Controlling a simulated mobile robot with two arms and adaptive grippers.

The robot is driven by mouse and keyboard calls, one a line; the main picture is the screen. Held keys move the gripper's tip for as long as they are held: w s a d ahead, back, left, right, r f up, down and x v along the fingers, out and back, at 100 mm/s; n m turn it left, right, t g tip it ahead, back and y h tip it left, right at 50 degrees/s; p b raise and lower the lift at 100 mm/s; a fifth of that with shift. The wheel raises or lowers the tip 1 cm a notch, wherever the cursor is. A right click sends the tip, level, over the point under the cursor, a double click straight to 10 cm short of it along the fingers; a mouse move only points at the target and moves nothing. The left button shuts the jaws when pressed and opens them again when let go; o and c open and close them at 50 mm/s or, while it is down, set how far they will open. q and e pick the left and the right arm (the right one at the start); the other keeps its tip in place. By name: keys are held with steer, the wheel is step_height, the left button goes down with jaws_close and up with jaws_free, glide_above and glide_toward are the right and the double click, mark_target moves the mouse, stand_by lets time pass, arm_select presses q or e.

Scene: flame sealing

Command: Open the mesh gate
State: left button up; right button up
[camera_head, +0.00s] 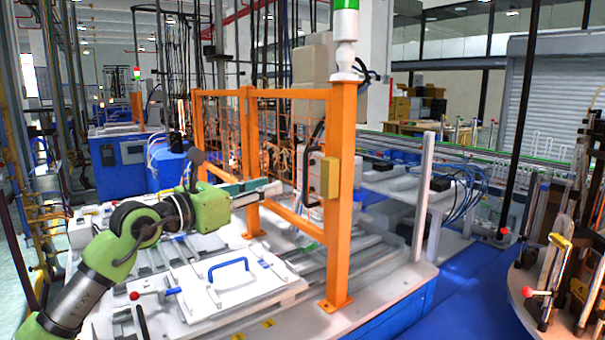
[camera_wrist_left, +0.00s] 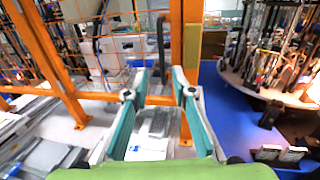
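The mesh gate (camera_head: 222,130) is an orange frame with wire mesh, standing upright on the machine in the middle of the head view. Its mesh also fills the upper left of the left wrist view (camera_wrist_left: 100,45). A dark upright handle (camera_wrist_left: 161,45) shows beside the thick orange post (camera_wrist_left: 185,28). My left gripper (camera_head: 264,191) is in front of the gate, pointing toward the post. In the left wrist view its teal-padded fingers (camera_wrist_left: 160,78) are spread with nothing between them, and the handle appears beyond the fingertips. Contact with the gate is not visible. My right gripper is not in view.
A white plate with a blue handle (camera_head: 228,267) lies below my left arm. A yellow-faced box (camera_head: 329,178) is on the thick post. A round rack of tools (camera_head: 560,270) stands at the right. Blue floor (camera_head: 480,285) lies open between machine and rack.

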arm_select(q)
steer(key=p, duration=0.4)
glide_above(306, 201)
steer(key=a, duration=0.1)
steer(key=shift+w+d+r, duration=0.1)
steer(key=shift+w+d, duration=0.15)
steer(key=shift+d, duration=0.15)
steer(key=shift+w+d, duration=0.1)
jaws_close()
